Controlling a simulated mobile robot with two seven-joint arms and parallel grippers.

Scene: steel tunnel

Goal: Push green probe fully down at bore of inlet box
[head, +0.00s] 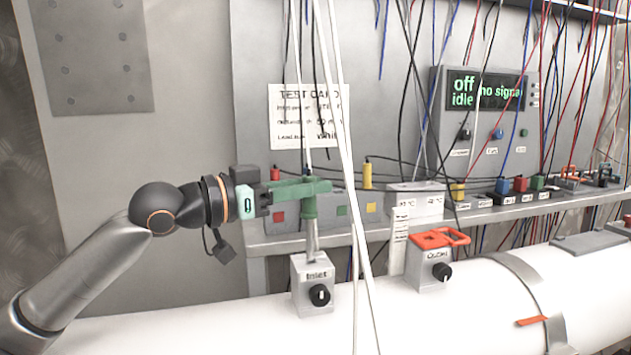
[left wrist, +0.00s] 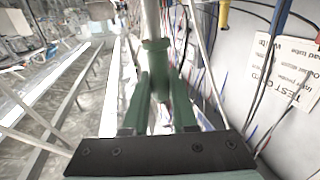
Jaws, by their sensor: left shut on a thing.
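The green probe (head: 310,208) stands about upright above the inlet box (head: 301,290). Its bare metal rod (head: 312,238) runs from the green handle down to the box's top, where the bore is. The rod's lower end is hidden there, so I cannot tell how deep it sits. A good length of rod shows above the box. My left gripper (head: 317,187), with green fingers, is shut on the probe's green handle. In the left wrist view the fingers (left wrist: 158,85) flank the green collar (left wrist: 155,45). My right gripper is not in view.
White cables (head: 345,150) hang just right of the probe. The outlet box (head: 424,275) with an orange clip (head: 440,238) stands to the right on the white tube (head: 200,330). A shelf (head: 480,216) with coloured plugs and a display unit (head: 485,95) are behind.

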